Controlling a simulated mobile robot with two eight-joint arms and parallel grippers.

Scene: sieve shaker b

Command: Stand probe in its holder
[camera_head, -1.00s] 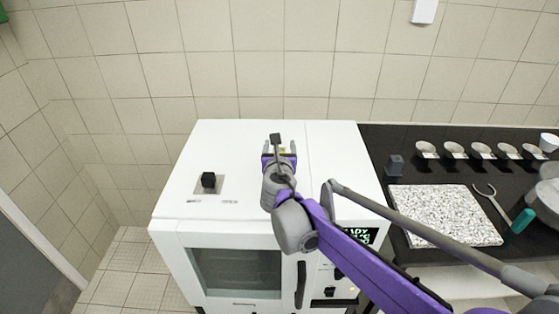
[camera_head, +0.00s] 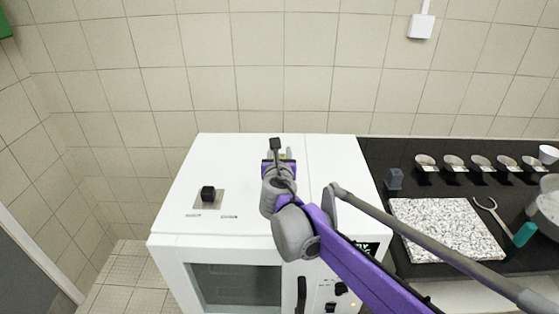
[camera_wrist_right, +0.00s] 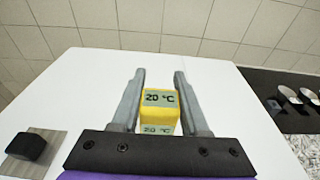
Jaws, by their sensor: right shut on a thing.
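The probe is a yellow block with a display reading 20 °C (camera_wrist_right: 160,98), seen between the fingers of my right gripper (camera_wrist_right: 159,84). My left gripper is not in view.
The white cabinet (camera_head: 235,160) has a black knob (camera_head: 208,193) on a metal plate. On the black counter (camera_head: 379,160) are a speckled slab (camera_head: 445,230), several small dishes (camera_head: 453,162) and a teal-handled tool (camera_head: 523,235). A tiled wall (camera_head: 250,60) stands behind.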

